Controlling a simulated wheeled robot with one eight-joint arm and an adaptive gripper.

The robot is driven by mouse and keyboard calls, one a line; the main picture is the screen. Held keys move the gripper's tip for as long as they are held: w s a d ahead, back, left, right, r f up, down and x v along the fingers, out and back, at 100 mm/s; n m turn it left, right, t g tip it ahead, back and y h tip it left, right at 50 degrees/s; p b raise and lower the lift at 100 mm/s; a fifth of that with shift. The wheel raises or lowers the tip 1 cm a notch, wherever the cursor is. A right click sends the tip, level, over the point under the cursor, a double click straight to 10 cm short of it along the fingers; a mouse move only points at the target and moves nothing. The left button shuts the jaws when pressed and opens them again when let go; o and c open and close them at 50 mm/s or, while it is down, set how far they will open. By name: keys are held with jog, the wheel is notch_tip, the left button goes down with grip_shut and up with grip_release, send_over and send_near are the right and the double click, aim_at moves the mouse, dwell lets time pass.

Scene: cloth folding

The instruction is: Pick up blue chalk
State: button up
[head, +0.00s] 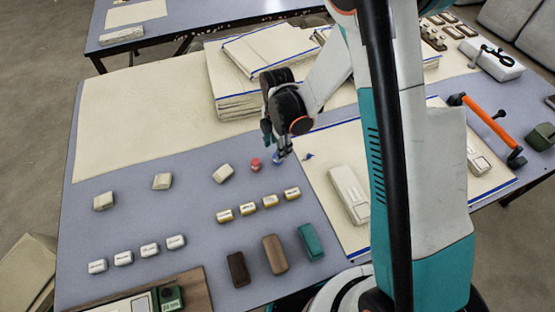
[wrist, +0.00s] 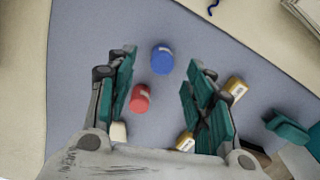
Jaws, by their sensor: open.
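The blue chalk (wrist: 162,60) is a short blue cylinder with a pale label, lying on the grey-blue table top. It also shows in the head view (head: 277,161), partly hidden by my gripper (head: 277,147). The red chalk (wrist: 140,99) lies close beside it, and in the head view it is just left of my gripper (head: 255,164). In the wrist view my gripper (wrist: 157,75) is open with its teal fingers spread. The red chalk appears between the fingers and the blue chalk toward the fingertips. I see nothing held.
Several small labelled blocks (head: 248,209) stand in a row nearer the front. Brown (head: 274,254) and teal (head: 311,241) blocks lie below them. Stacked cream cloths (head: 238,92) lie behind my gripper. A cream cloth with a blue edge (head: 325,160) lies to the right.

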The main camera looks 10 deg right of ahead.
notch_tip(320, 180, down, 5)
jog(key=shift+s+f+b, duration=0.1)
jog(key=shift+f+b, duration=0.05)
jog(key=shift+b, duration=1.1)
grip_shut()
